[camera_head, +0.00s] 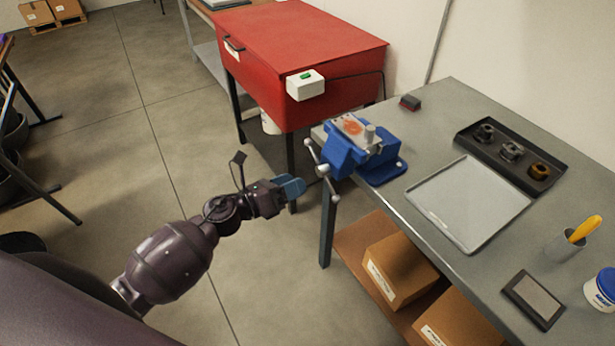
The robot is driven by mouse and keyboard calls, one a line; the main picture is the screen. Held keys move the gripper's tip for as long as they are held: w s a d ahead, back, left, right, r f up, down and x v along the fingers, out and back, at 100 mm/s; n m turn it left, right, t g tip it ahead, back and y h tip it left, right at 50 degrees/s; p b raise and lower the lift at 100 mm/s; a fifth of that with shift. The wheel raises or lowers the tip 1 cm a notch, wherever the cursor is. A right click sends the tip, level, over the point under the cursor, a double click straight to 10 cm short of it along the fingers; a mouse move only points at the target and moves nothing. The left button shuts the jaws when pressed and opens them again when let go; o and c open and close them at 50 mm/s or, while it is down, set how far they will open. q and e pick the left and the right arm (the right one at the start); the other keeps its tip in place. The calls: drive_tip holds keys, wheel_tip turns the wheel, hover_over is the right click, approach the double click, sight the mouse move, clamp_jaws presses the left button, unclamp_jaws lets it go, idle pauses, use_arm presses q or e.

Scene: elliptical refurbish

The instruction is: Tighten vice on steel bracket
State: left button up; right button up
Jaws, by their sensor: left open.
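The blue vice (343,157) is mounted at the near left corner of the grey workbench. Its metal handle bar (321,172) hangs at the front, facing my left arm. The steel bracket (352,127) sits at the top of the vice jaws and bears an orange-red patch. I cannot tell how tightly the jaws close on it. My left gripper (298,187) has blue fingertips and is open, just left of the handle bar and apart from the vice body. Whether a fingertip touches the bar is unclear. My right gripper is not in view.
A red cabinet (300,45) with a white switch box (306,85) stands behind the vice. On the bench (390,192) are a grey tray (467,203), a black parts tray (470,142) and a cup with a yellow-handled tool (583,229). Boxes (398,272) fill the lower shelf.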

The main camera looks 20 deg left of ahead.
use_arm(q)
drive_tip(key=v, duration=0.3)
drive_tip(key=shift+s+a, duration=0.15)
idle(0.5)
drive_tip(key=a+f+n+t+y, duration=0.1)
drive_tip(key=a+n+y, duration=0.25)
drive_tip(key=n, duration=0.85)
drive_tip(key=a+n+t+y, duration=0.2)
drive_tip(key=n+y, duration=0.3)
drive_tip(key=n, duration=0.6)
drive_tip(key=s+f+n+g+y, duration=0.1)
drive_tip(key=s+f+n+g, duration=0.2)
drive_tip(key=s+f+n, duration=0.3)
drive_tip(key=s+d+f+n+g+y, duration=0.1)
drive_tip(key=s+f+n, duration=0.5)
drive_tip(key=s, duration=0.6)
drive_tip(key=shift+s+d+f+n+g+y, duration=0.2)
drive_tip(key=shift+f+n+g+y, duration=0.3)
drive_tip(key=shift+g, duration=0.4)
